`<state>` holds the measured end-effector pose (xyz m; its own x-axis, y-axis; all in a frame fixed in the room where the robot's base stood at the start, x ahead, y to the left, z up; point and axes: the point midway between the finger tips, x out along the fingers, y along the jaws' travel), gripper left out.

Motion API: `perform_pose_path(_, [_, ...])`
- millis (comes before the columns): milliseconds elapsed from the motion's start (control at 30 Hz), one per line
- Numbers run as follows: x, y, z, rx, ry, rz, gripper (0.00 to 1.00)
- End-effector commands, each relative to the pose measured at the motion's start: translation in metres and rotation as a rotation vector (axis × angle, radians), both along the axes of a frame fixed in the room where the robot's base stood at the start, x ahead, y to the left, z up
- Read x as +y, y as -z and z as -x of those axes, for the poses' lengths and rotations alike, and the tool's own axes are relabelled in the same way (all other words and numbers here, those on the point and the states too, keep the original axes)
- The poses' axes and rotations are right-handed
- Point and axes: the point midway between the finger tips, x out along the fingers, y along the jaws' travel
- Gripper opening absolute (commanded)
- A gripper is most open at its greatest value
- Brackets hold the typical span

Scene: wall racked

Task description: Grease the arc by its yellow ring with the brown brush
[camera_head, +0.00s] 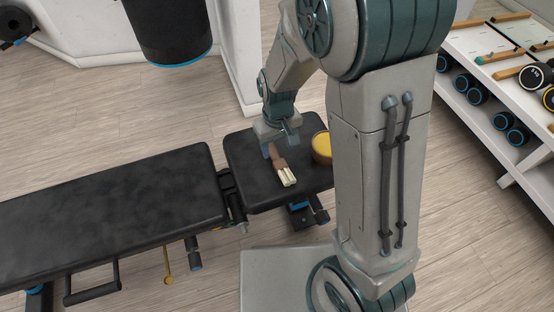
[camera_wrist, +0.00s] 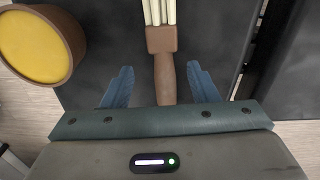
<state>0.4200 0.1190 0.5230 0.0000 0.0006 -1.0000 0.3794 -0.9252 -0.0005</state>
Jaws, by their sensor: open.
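The brown brush (camera_head: 279,161) with pale bristles lies on the black bench seat (camera_head: 245,170). In the wrist view the brush (camera_wrist: 165,77) has its handle pointing toward my gripper and its bristles pointing away. My gripper (camera_wrist: 159,88) is open, with one blue finger on each side of the handle and a gap on both sides. In the head view my gripper (camera_head: 277,144) is low over the handle end. A brown tub with yellow contents (camera_head: 322,147) stands beside the brush; it also shows in the wrist view (camera_wrist: 36,45). I cannot make out the arc or its yellow ring.
A longer black bench pad (camera_head: 110,205) adjoins the seat on the left. A white rack (camera_head: 490,100) with dumbbells and brown-handled tools stands at the right. A dark cylinder (camera_head: 168,28) with a blue rim is at the top left. Wooden floor is clear behind the bench.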

Motion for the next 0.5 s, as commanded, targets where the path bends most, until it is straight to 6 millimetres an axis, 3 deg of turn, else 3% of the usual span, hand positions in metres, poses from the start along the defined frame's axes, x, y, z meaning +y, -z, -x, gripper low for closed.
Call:
perform_pose_path(33, [0.002,0.012,0.0,0.002,-0.002,0.001,0.54])
perform_pose_path(200, [0.005,0.036,-0.001,0.002,0.0,0.001,0.54])
perform_pose_path(500, [0.005,0.038,-0.001,0.0,0.0,0.0,0.51])
